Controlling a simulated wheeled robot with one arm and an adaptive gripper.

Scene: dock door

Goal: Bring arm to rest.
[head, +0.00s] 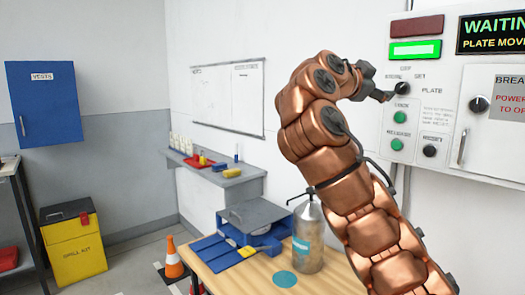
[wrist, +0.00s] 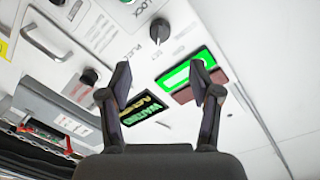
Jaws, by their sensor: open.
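My copper-coloured arm (head: 345,165) reaches up across the right half of the head view. My gripper (head: 384,95) is at the control panel, close beside the black plate knob (head: 402,88); I cannot tell from this view whether they touch. In the wrist view my gripper (wrist: 160,80) has its two fingers spread apart with nothing between them. There the plate knob (wrist: 160,29) shows beyond the fingers, apart from them.
The panel has a lit green lamp (head: 415,49), green buttons and a breaker door (head: 492,120) with a handle. Below stand a metal canister (head: 308,245) and a blue holder on a wooden table (head: 238,284). A grey shelf (head: 218,176) is behind. Floor space is at left.

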